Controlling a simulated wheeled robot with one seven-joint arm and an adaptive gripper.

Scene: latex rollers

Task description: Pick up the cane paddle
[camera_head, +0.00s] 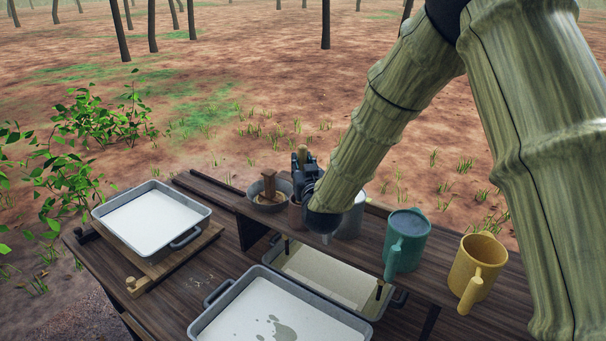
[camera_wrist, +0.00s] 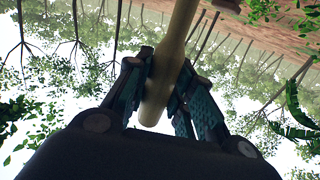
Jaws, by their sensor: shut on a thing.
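My gripper (camera_head: 305,172) is above the raised shelf at the back of the bench, partly hidden by my arm. In the wrist view my gripper (camera_wrist: 164,88) has its teal-padded fingers closed on both sides of a smooth tan rod, the cane paddle (camera_wrist: 172,50). The rod runs from the top edge of that view down between the fingers. In the head view only a small tan piece of the cane paddle (camera_head: 303,151) shows at the gripper. The paddle's far end is out of view, and whether it touches anything is unclear.
On the shelf stand a bowl (camera_head: 257,201) with a wooden-handled tool, a brown cup (camera_head: 295,214) below the gripper, a grey mug (camera_head: 352,222), a green mug (camera_head: 406,240) and a yellow mug (camera_head: 474,265). Trays of white liquid (camera_head: 150,222) stand lower on the bench.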

